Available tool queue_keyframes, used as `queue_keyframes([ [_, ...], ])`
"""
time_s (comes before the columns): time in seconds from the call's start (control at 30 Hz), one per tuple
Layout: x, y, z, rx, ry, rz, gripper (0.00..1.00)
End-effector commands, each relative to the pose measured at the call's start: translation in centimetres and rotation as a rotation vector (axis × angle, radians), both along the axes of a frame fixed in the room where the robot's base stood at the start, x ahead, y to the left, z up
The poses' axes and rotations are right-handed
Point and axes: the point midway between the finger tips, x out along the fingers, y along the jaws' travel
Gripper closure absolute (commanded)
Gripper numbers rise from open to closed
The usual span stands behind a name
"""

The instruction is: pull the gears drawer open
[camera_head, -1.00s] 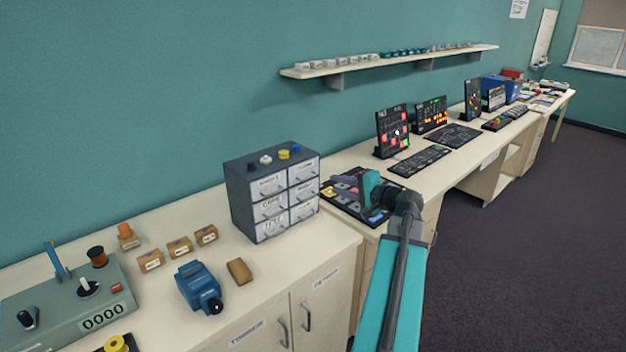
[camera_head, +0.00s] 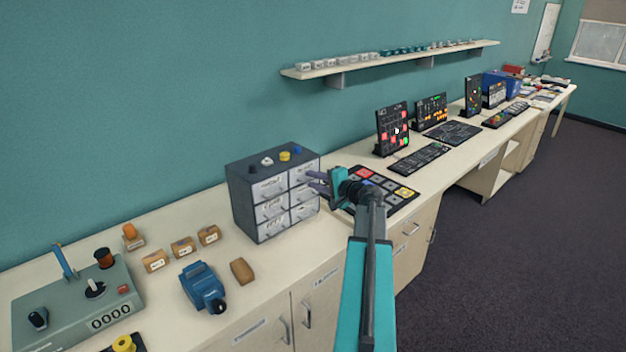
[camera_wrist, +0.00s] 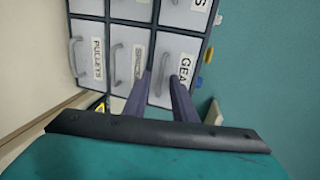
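The gears drawer (camera_wrist: 174,55) has a white label, partly cut off, and a grey bar handle (camera_wrist: 185,68). It is the top right drawer (camera_head: 304,173) of the grey cabinet (camera_head: 243,208) in the head view, and its front is flush with the others. My gripper (camera_head: 314,182) is at the right column of drawers.
The wrist view shows the springs drawer (camera_wrist: 128,42) and pulleys drawer (camera_wrist: 87,50) beside the gears drawer. Small knobs sit on the cabinet top. A button panel (camera_head: 385,208) lies right of the cabinet, near my arm. A blue device (camera_head: 203,287) stands front left.

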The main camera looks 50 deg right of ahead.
Motion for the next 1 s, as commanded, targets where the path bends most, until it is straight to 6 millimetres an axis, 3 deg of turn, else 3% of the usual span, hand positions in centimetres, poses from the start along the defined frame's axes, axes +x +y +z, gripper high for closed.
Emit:
queue_keyframes([
  [0.37, 0.27, -0.05, -0.10, 0.000, 0.000, -0.001, 0.76],
  [0.5, 0.25, -0.07, -0.09, 0.000, 0.000, -0.001, 0.99],
  [0.53, 0.24, -0.07, -0.09, 0.000, 0.000, -0.001, 1.00],
  [1.0, 0.20, -0.12, -0.09, 0.000, 0.000, -0.002, 1.00],
])
